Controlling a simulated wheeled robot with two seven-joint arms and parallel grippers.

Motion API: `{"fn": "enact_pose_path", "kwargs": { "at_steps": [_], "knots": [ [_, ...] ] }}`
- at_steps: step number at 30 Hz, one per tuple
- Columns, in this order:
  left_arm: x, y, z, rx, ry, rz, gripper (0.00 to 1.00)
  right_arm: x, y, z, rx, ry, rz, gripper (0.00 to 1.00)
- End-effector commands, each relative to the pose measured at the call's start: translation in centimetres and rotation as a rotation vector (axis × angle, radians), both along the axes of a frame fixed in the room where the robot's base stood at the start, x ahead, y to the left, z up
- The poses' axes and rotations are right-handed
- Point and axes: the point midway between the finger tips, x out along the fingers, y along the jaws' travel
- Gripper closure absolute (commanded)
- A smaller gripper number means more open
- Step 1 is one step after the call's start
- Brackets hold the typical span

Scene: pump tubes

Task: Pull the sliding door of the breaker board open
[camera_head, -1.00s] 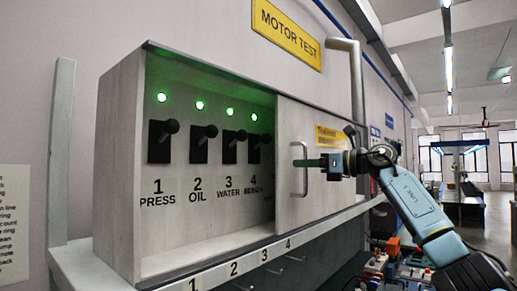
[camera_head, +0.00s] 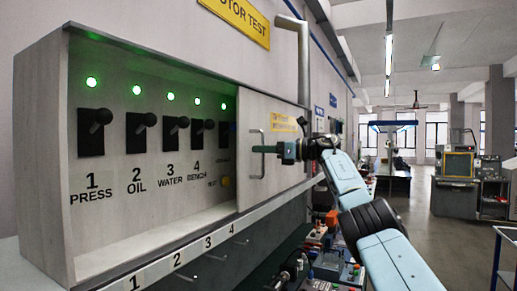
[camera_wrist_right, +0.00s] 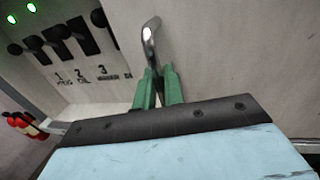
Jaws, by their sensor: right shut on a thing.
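The breaker board's grey sliding door (camera_head: 280,170) covers the right part of the box, and the left part stands open. A metal bar handle (camera_head: 262,150) stands upright near the door's left edge. My right gripper (camera_head: 264,149) is shut on this handle. In the right wrist view its green fingers (camera_wrist_right: 157,85) close around the lower part of the handle (camera_wrist_right: 151,40). Inside the open part, several black switches (camera_head: 93,131) sit under lit green lamps, labelled PRESS, OIL, WATER and BENCH. My left gripper is not in view.
A ledge (camera_head: 160,268) with numbers and hooks runs below the box. A vertical pipe (camera_head: 302,60) stands behind its right end. Red and grey equipment (camera_head: 332,262) lies below my right arm. Open floor stretches to the right, with machines (camera_head: 456,180) farther back.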

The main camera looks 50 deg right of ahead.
Motion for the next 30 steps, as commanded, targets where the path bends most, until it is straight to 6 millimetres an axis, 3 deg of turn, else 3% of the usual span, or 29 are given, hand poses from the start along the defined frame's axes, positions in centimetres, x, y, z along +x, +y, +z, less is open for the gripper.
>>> {"fn": "enact_pose_path", "kwargs": {
  "at_steps": [11,12,16,25,30],
  "knots": [
    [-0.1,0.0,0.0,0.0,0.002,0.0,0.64,0.0,-0.1,0.1,0.0,-0.002,-0.001,1.0],
    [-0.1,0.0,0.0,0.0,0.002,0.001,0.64,0.0,-0.1,0.1,0.0,-0.002,-0.001,0.87],
    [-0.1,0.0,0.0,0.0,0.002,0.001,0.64,0.0,-0.1,0.1,-0.001,-0.001,-0.001,0.73],
    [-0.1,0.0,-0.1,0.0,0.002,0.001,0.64,-0.2,-0.2,0.0,0.0,-0.001,-0.002,0.73],
    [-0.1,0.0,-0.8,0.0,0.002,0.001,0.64,-2.2,-1.0,-0.2,-0.003,-0.001,-0.004,0.73]
  ]
}}
